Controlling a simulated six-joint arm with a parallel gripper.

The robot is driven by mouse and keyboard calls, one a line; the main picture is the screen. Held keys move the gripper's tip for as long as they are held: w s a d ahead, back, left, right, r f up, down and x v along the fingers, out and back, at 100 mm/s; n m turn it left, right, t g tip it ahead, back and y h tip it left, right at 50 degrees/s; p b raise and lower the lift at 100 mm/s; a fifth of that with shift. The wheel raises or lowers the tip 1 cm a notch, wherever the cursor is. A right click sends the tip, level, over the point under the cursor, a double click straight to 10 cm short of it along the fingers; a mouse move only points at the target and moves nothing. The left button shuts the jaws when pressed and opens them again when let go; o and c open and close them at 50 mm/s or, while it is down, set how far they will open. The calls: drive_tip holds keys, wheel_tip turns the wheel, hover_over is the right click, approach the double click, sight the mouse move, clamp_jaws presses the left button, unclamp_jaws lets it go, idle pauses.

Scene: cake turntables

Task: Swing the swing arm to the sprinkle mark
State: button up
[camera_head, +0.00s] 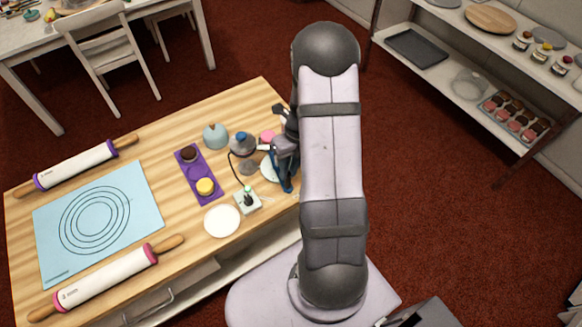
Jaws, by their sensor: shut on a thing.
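My gripper (283,172) points down over the right part of the wooden table, beside a small group of round pieces. It is shut on what looks like the swing arm, which is mostly hidden behind the fingers and my arm. A short pale piece (264,148) shows just left of the gripper. Around it are a dark grey dome with a blue top (242,144), a pink disc (267,136), a white disc (268,170) and a grey disc (248,168). I cannot make out which of these is the sprinkle mark.
A white box with a dark knob (248,201) has a black cable running to the dome. A white plate (222,221), purple tray with cakes (199,189), pale blue dome (215,136), blue mat (99,219) and two rolling pins (105,282) lie to the left.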

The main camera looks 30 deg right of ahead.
drive_tip(key=shift+a, duration=0.15)
drive_tip(key=shift+w+a+p, duration=0.25)
drive_tip(key=shift+w+a, duration=0.05)
drive_tip(key=shift+a, duration=0.3)
drive_tip(key=shift+w+a+p, duration=0.2)
drive_tip(key=shift+w+a, duration=0.05)
drive_tip(key=shift+a, duration=0.35)
drive_tip(key=shift+w+a, duration=0.1)
drive_tip(key=shift+w+a+p, duration=0.4)
drive_tip(key=shift+w+a, duration=0.45)
drive_tip(key=shift+a, duration=0.15)
